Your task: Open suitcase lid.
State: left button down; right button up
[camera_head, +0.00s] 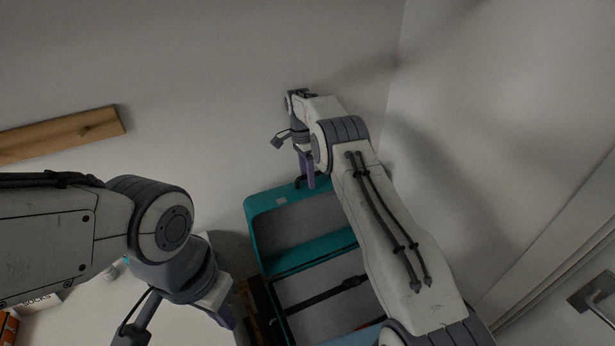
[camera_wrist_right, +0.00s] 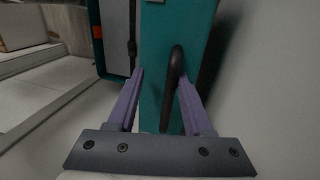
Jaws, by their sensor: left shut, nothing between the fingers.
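The teal suitcase (camera_head: 276,271) stands open below my right arm, with a dark strap (camera_head: 325,295) across its inside. Its lid (camera_head: 287,200) is raised up near the wall and shows a grey lining; my right arm hides part of it. My right gripper (camera_head: 308,184) is at the lid's top edge. In the right wrist view, its purple fingers (camera_wrist_right: 160,82) are apart, with the teal lid edge (camera_wrist_right: 152,40) and the dark curved handle (camera_wrist_right: 176,60) between them. The handle is close to the right-hand finger. My left gripper (camera_head: 228,318) is shut and empty, left of the suitcase.
A wall lies behind the lid and another to its right. A wooden peg rail (camera_head: 65,135) is on the back wall. A white surface with a box labelled socks (camera_head: 38,303) is at lower left. A door handle (camera_head: 592,297) is at lower right.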

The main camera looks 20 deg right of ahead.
jog(key=shift+a, duration=0.15)
jog(key=shift+r+b, duration=0.45)
jog(key=shift+r, duration=0.1)
jog(key=v, duration=0.1)
jog(key=b+v, duration=0.1)
jog(key=shift+s+r, duration=0.15)
jog(key=shift+r, duration=0.3)
jog(key=s+d+r+b, duration=0.5)
jog(key=s+d+r, duration=0.2)
jog(key=s+d, duration=0.1)
jog(key=shift+s+d+b, duration=0.15)
jog(key=shift+d+b, duration=0.15)
jog(key=shift+a+r, duration=0.1)
